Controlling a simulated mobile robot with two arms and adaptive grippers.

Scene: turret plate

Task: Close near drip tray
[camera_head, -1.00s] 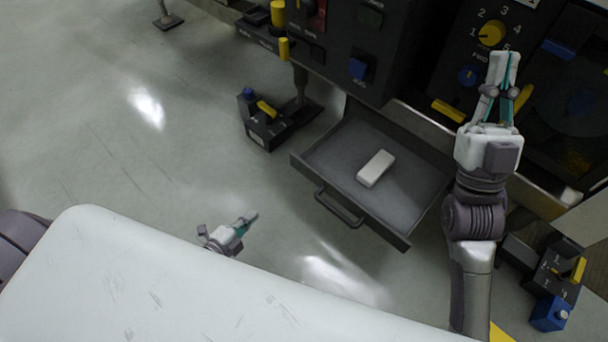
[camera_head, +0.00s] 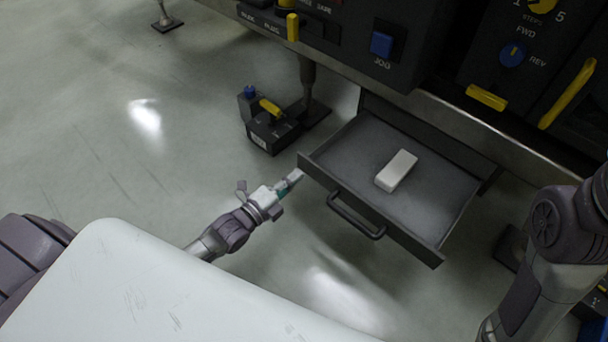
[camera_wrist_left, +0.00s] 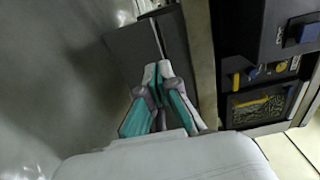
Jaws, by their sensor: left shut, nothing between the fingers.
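The near drip tray (camera_head: 345,150) is a dark grey drawer pulled out from under the machine, with a bar handle (camera_head: 356,215) on its front. A white block (camera_head: 396,171) lies inside it. My left gripper (camera_head: 293,178) is shut and empty, its tips close to the left end of the tray's front panel. I cannot tell if they touch. In the left wrist view the shut fingertips (camera_wrist_left: 158,70) lie over a dark panel (camera_wrist_left: 145,42), seemingly the tray front. My right arm shows at the right edge of the head view, but its gripper is out of view.
The machine's control panel (camera_head: 440,40) with knobs and yellow handles stands above the tray. A small control box (camera_head: 272,128) with a blue button and yellow lever sits on the floor left of the tray. Floor in front of the tray is clear.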

